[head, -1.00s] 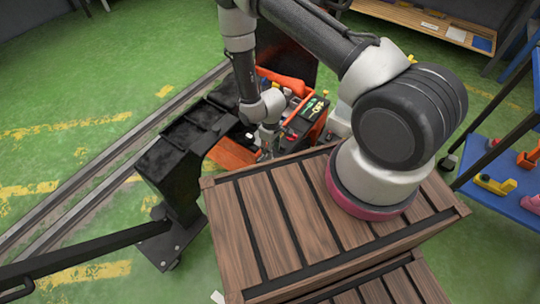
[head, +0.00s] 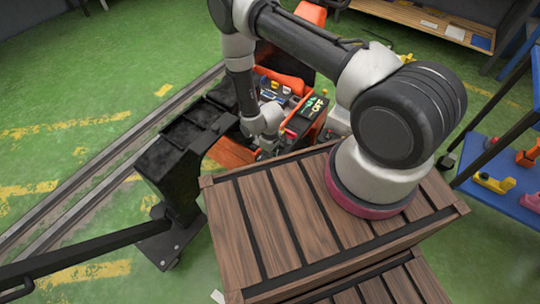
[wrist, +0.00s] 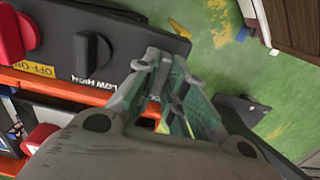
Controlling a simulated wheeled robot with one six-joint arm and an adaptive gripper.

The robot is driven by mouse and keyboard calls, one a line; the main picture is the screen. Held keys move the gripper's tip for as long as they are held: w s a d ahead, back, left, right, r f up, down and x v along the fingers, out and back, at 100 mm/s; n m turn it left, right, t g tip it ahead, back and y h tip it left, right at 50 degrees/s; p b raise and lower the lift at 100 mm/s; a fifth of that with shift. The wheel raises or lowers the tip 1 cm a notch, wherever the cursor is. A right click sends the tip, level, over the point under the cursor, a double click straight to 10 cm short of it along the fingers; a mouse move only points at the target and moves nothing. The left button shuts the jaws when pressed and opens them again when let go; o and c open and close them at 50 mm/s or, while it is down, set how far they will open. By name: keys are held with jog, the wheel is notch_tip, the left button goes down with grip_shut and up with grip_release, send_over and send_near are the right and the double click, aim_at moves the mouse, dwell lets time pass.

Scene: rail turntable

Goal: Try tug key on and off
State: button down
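The tug's dark control panel (wrist: 65,25) is at the upper left of the wrist view. It carries a red knob or key (wrist: 10,36) above a yellow OFF-ON label (wrist: 41,71), and a black knob (wrist: 92,52) above a LOW HIGH label. I cannot tell which part is the key. My gripper (wrist: 165,62) is just right of the black knob, its fingertips close together with nothing visible held. In the head view the orange tug (head: 233,152) is partly hidden behind my arm, and the fingertips are too small to read.
A wooden slatted crate (head: 262,230) stands in front of the tug. A black post (head: 178,185) with a rail is at its left. Rails (head: 90,195) cross the green floor. A blue shelf (head: 512,198) with coloured toy-like items is at the right.

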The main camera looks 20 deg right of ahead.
jog(key=shift+m, duration=0.4)
jog(key=m, duration=0.8)
jog(key=shift+m, duration=0.3)
jog(key=m, duration=0.4)
jog(key=shift+m, duration=2.2)
jog(key=c, duration=1.5)
grip_release()
jog(key=shift+d, duration=0.1)
